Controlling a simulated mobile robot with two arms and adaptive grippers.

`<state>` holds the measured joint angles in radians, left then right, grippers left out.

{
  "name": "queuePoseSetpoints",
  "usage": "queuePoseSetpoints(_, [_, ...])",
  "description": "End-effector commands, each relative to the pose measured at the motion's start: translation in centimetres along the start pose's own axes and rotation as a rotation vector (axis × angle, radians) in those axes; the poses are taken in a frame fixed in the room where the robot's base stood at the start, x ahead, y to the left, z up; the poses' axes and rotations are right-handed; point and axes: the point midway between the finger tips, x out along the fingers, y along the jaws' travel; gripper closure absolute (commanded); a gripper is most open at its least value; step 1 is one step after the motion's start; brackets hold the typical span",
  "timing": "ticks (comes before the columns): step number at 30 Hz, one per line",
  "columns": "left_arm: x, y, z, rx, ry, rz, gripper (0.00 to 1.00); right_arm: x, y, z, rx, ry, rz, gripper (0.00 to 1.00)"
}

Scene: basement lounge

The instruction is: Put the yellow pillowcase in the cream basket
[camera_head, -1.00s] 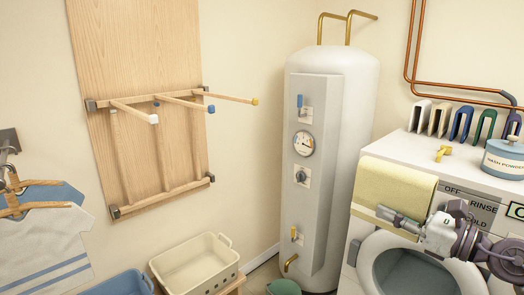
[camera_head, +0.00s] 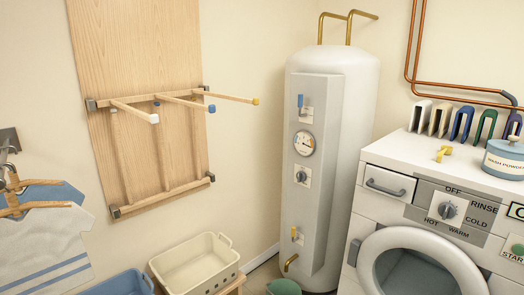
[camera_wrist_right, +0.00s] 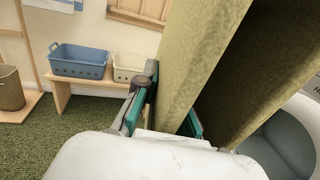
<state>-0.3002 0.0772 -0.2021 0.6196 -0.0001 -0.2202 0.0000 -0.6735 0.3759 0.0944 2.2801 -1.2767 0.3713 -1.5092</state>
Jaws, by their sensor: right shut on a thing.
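The yellow pillowcase (camera_wrist_right: 205,45) hangs in the right wrist view as tall, folded, olive-yellow cloth. My right gripper (camera_wrist_right: 170,108) has its teal-padded fingers shut on it. The pillowcase covers much of that view and hides part of the fingers. Neither the pillowcase nor my right gripper shows in the head view. The cream basket (camera_head: 196,270) stands at the lower middle left of the head view and looks empty. It also shows in the right wrist view (camera_wrist_right: 129,68), beyond the gripper, apart from the cloth.
A blue basket (camera_wrist_right: 80,62) stands left of the cream one on a wooden bench (camera_wrist_right: 62,98). A wicker basket (camera_wrist_right: 9,90) is farther left. The washing machine (camera_head: 400,160) and a white boiler (camera_head: 350,120) stand to the right. Green carpet (camera_wrist_right: 60,128) lies clear before the bench.

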Motion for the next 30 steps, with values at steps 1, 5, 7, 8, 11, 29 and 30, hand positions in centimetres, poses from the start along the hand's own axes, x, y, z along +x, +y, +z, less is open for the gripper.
queuePoseSetpoints(1, [0.0, 0.0, 0.0, 0.0, 0.0, 0.0, 1.0, -0.5, 0.3, -0.3, 0.006, 0.0, -0.011, 1.0])
queuePoseSetpoints(5, [0.0, -0.1, 0.0, 0.0, -0.001, -0.001, 1.0, -1.5, 0.9, -0.7, 0.002, -0.002, -0.029, 1.0])
queuePoseSetpoints(7, [0.0, -0.1, 0.1, -0.001, -0.001, -0.002, 1.0, -1.3, 0.8, -0.6, 0.001, -0.004, -0.044, 1.0])
queuePoseSetpoints(8, [0.0, -0.1, 0.1, -0.001, -0.001, -0.002, 1.0, -1.3, 0.8, -0.6, 0.001, -0.003, -0.05, 1.0])
queuePoseSetpoints(11, [0.0, -0.2, 0.1, -0.001, -0.001, -0.002, 1.0, -1.2, 0.9, -0.5, 0.002, -0.003, -0.073, 1.0])
queuePoseSetpoints(29, [0.0, -0.4, 0.1, -0.002, -0.001, -0.005, 1.0, -0.5, 0.9, 0.2, -0.001, 0.0, -0.252, 1.0])
queuePoseSetpoints(30, [0.0, -0.4, 0.1, -0.002, -0.001, -0.005, 1.0, -0.4, 0.9, 0.2, 0.0, 0.0, -0.268, 1.0])
